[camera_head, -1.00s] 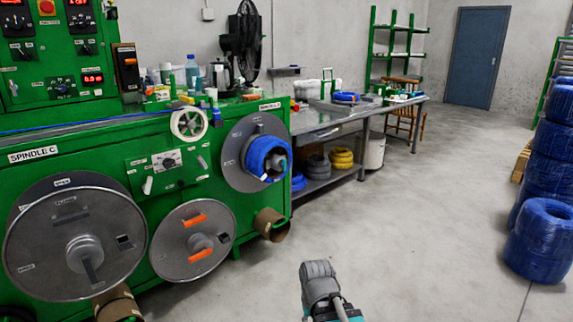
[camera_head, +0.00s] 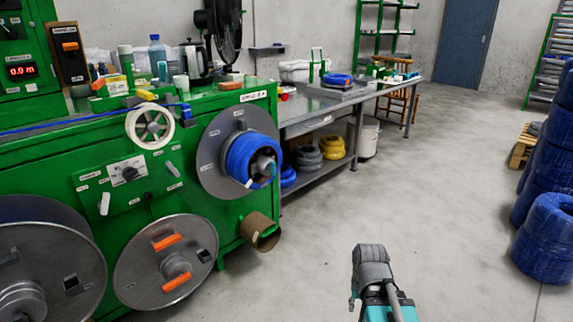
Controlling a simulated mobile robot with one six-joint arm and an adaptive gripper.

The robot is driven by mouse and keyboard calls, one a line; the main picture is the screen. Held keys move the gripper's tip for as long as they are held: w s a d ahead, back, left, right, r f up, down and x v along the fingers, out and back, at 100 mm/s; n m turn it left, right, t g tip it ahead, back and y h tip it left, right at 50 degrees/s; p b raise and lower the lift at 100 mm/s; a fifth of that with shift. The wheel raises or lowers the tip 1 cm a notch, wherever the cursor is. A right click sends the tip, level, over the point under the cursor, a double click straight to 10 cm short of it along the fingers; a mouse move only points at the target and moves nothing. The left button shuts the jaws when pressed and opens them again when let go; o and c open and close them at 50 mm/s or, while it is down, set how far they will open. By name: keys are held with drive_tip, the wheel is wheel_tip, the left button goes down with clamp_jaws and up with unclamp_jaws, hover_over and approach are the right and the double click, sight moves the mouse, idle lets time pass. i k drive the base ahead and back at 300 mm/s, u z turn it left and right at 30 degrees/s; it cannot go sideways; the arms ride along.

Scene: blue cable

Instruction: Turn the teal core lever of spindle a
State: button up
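The spindle at the right end of the green machine is a grey disc (camera_head: 212,152) with a coil of blue cable (camera_head: 240,158) around its core. A small label (camera_head: 253,96) above it is too small to read surely. A small teal piece, which looks like the core lever (camera_head: 270,170), shows at the front of the core, beside a white piece. A grey and teal part of my arm shows at the bottom, right of the middle, well apart from the spindle. My gripper's fingers cannot be made out in this view.
Two more grey discs (camera_head: 130,270) stand lower left on the machine front. A brown cardboard tube (camera_head: 258,230) sticks out below the spindle. A metal workbench (camera_head: 300,118) stands behind, and stacked blue coils (camera_head: 545,235) stand at the right. The floor (camera_head: 330,230) between is clear.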

sight(273, 170)
drive_tip(key=u, duration=0.1)
drive_tip(key=i, duration=0.9)
drive_tip(key=u, duration=0.5)
